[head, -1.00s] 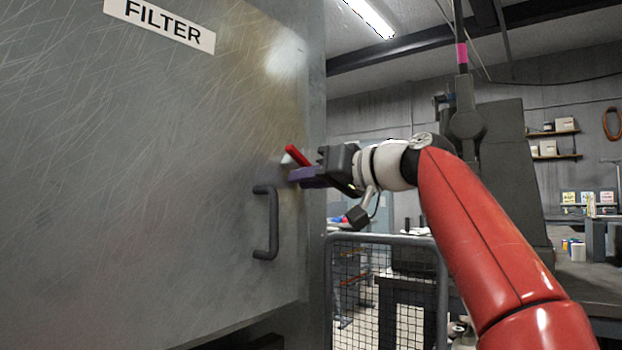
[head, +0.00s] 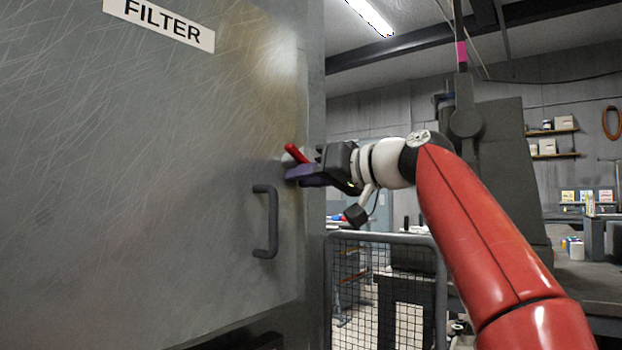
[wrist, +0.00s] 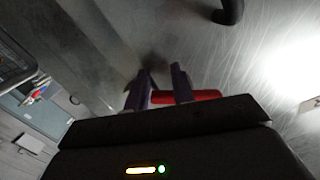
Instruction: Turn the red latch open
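The red latch (head: 296,153) is a short red bar on the grey filter door (head: 150,180), near its right edge and above the handle. It slants down to the right in the head view. My gripper (head: 298,173) is at the latch, its purple fingers just below the bar and close to the door face. In the wrist view the two fingers (wrist: 160,80) stand apart with a gap. The red latch (wrist: 205,96) shows in that gap and past the right finger, which crosses in front of it. Whether a finger touches it is unclear.
A dark grey door handle (head: 271,222) sits just below the latch. A mesh guard (head: 385,290) stands right of the cabinet, under my arm. A workbench and shelves are further back on the right. The door face left of the latch is clear.

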